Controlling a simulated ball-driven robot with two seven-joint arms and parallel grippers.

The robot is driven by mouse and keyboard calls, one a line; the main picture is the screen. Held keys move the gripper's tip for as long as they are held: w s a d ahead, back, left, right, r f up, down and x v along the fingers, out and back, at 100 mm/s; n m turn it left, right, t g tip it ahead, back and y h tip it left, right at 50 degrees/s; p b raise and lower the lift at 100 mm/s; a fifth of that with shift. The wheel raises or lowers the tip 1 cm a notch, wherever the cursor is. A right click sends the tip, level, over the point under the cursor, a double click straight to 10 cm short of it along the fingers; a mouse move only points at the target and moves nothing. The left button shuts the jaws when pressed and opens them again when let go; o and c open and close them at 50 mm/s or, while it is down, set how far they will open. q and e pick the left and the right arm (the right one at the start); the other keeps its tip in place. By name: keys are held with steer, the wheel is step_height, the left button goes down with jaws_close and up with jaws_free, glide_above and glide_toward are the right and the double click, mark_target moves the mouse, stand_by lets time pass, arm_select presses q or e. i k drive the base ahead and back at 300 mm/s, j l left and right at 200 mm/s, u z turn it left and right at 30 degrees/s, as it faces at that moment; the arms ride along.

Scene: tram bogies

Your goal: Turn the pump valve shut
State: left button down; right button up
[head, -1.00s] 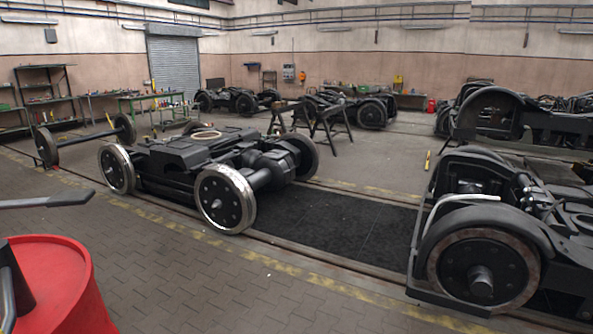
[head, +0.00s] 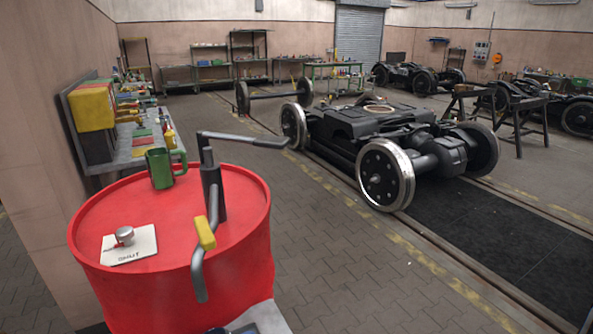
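A red drum (head: 240,262) stands at the lower left in the head view. A dark hand pump (head: 213,190) rises from its lid, with a long grey crank handle (head: 243,139) pointing right. A curved grey spout (head: 198,273) comes down over the drum's front edge. A yellow lever (head: 205,233), seemingly the valve handle, sits on the spout, tilted from upper left to lower right. Neither gripper is in view.
A green jug (head: 160,168) stands on the lid behind the card. A bench (head: 128,150) with tools and a yellow box (head: 92,106) lines the left wall. A bogie (head: 375,135) stands on rails to the right. Paved floor (head: 330,240) between drum and rails is clear.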

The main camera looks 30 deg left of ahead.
mark_target(206, 237)
steer(key=u, duration=1.1)
steer(key=k+l+z, duration=0.1)
steer(key=l, duration=0.7)
steer(key=k+z, duration=0.05)
